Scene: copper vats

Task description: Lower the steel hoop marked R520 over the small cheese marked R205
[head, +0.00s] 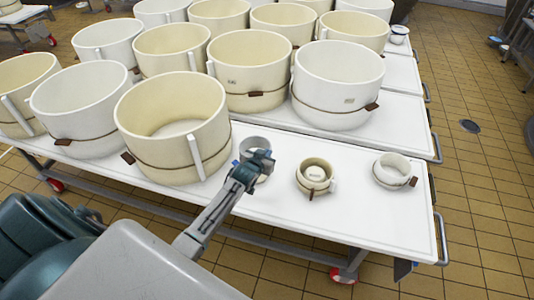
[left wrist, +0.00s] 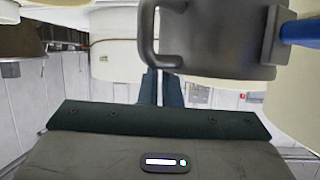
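The small grey steel hoop (head: 252,143) is at the tip of my left gripper (head: 262,162), partly hidden by it. In the left wrist view the hoop (left wrist: 225,55) fills the upper middle, with its looped handle right by the left fingertips (left wrist: 161,75). The fingers are close together; I cannot tell whether they grip the handle, nor whether the hoop touches the table. Two small round pieces stand to the right: a cream one (head: 301,176) with a label inside and a white one (head: 384,178). Their marks are too small to read. My right gripper is out of view.
The white table (head: 350,232) has free room in front of the small pieces. Large cream and white tubs (head: 165,155) crowd the tables behind and to the left, including a big white one (head: 335,112). A drain (head: 469,126) lies in the tiled floor.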

